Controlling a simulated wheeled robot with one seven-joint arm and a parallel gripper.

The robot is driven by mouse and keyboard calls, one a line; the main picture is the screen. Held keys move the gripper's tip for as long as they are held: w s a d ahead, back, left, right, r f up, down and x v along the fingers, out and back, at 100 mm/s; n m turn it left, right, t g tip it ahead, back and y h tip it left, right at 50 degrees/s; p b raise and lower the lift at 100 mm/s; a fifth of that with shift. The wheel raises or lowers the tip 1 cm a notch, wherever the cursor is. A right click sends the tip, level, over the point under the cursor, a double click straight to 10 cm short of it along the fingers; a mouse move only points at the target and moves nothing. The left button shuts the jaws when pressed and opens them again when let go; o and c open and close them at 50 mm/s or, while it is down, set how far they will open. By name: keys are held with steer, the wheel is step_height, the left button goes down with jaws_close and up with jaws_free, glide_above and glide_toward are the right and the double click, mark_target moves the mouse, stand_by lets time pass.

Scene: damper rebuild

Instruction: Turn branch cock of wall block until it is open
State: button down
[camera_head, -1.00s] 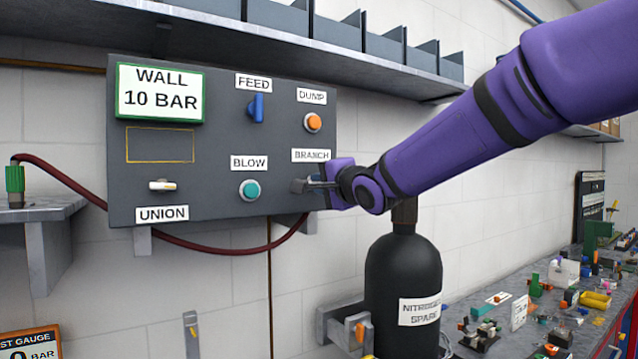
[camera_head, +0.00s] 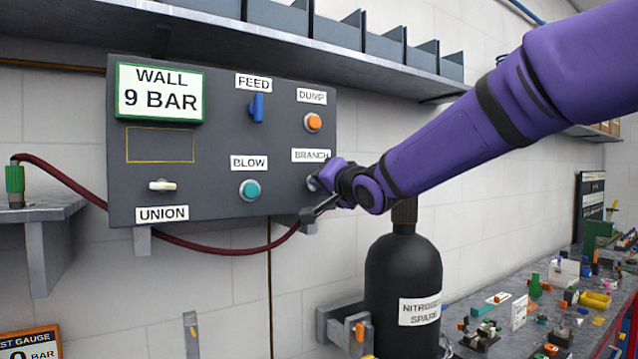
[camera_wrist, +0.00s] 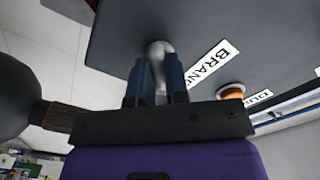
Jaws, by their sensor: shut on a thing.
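The wall block (camera_head: 215,150) is a dark grey panel on the wall, and its display (camera_head: 160,93) reads "WALL 9 BAR". The branch cock (camera_head: 312,184) sits at the panel's right edge under the "BRANCH" label (camera_head: 311,155) and is mostly hidden by my gripper (camera_head: 318,205). In the wrist view, the cock's pale rounded part (camera_wrist: 158,50) shows at the fingertips. My gripper (camera_wrist: 159,72) is shut on the cock, one finger on each side. It is rolled at a slant in the head view. The cock's handle angle is hidden.
The feed cock (camera_head: 256,108), orange dump button (camera_head: 312,122) and teal blow button (camera_head: 249,190) are close by on the panel. A black nitrogen bottle (camera_head: 402,275) stands below my arm. A red hose (camera_head: 200,246) runs under the panel. A shelf overhangs above.

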steer(key=shift+n, duration=0.3)
steer(key=n, duration=0.4)
stand_by(0.3)
steer(key=shift+f+n, duration=0.1)
steer(key=shift+n, duration=0.3)
steer(key=n, duration=0.3)
steer(key=shift+n, duration=0.3)
steer(key=c, duration=1)
jaws_free()
steer(key=v, duration=0.7)
